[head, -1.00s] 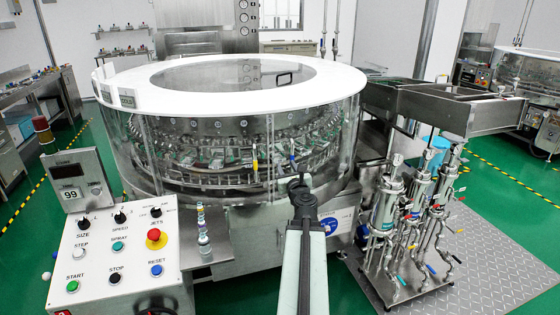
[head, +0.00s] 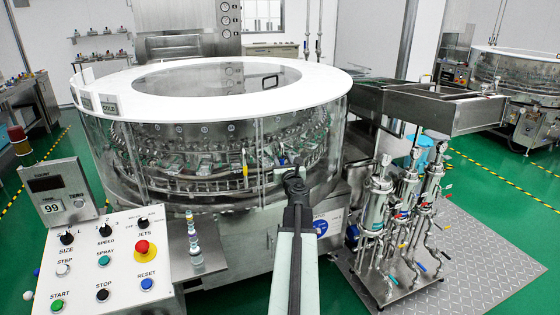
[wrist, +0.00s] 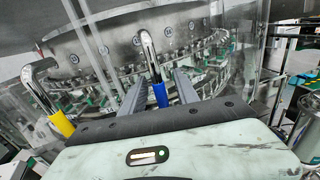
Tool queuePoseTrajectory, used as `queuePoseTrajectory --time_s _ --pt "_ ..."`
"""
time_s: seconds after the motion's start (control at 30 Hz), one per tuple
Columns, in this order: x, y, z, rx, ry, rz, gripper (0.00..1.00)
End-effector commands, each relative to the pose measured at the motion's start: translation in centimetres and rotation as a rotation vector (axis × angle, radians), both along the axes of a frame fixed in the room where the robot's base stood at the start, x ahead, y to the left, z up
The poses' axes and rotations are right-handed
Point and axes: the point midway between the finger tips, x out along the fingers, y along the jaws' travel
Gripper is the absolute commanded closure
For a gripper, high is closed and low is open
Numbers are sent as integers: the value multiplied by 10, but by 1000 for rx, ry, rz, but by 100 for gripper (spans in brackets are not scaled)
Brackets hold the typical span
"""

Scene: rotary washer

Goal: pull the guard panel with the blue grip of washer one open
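Washer one is the round machine with a white ring top (head: 110,80) and clear curved guard panels around its sides. The guard panel (head: 296,132) with the blue grip (head: 281,159) faces me, right of the panel with the yellow grip (head: 245,164). My gripper (head: 290,171) is at the blue grip in the head view and partly covers it. In the wrist view, the blue grip (wrist: 160,94) on its bent metal handle stands between my two grey fingers (wrist: 158,90), with gaps on both sides. My gripper is open. The panel appears closed.
The yellow grip (wrist: 61,123) is close on the left in the wrist view. A control panel (head: 95,262) with buttons stands front left. Metal cylinders and valves (head: 375,205) stand on a tread plate at right. Green floor is open at far right.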

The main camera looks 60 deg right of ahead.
Motion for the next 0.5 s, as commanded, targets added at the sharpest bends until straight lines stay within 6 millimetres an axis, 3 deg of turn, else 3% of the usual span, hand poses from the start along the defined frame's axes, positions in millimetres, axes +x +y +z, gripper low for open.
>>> queuePoseTrajectory --time_s 0.03,0.17,0.5 --pt "0 0 0 0 0 1 63" --pt "1 1 0 0 0 1 99" --pt "1 1 0 0 0 1 100"
